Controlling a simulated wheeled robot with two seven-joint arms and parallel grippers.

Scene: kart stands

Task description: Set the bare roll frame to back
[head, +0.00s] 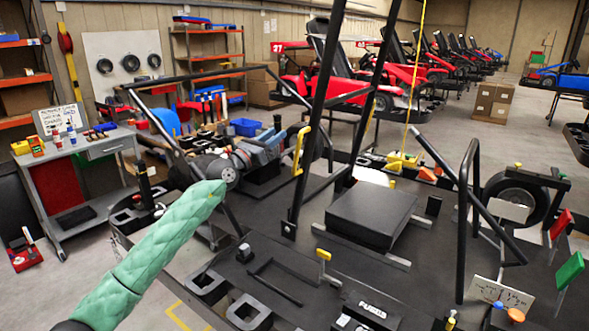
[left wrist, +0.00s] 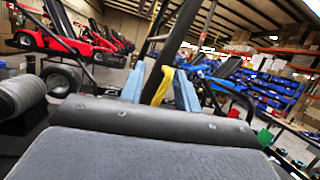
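The bare roll frame (head: 318,105) is a tall black tube frame with two long posts and crossbars, leaning to the right over the kart stand. A yellow handle (head: 299,150) is on its nearer post. My left gripper (head: 278,144), on the green-sleeved arm, is at the left of this handle. In the left wrist view its two pale blue fingers (left wrist: 160,90) stand apart, with the yellow handle (left wrist: 163,84) showing between them and a black tube behind. I cannot tell whether they touch it. My right gripper is not in view.
A black box (head: 370,215) sits on the dark stand deck, with a black hoop (head: 467,210) at its right. A small yellow-topped peg (head: 323,256) stands in front. A grey cart (head: 82,175) is at left.

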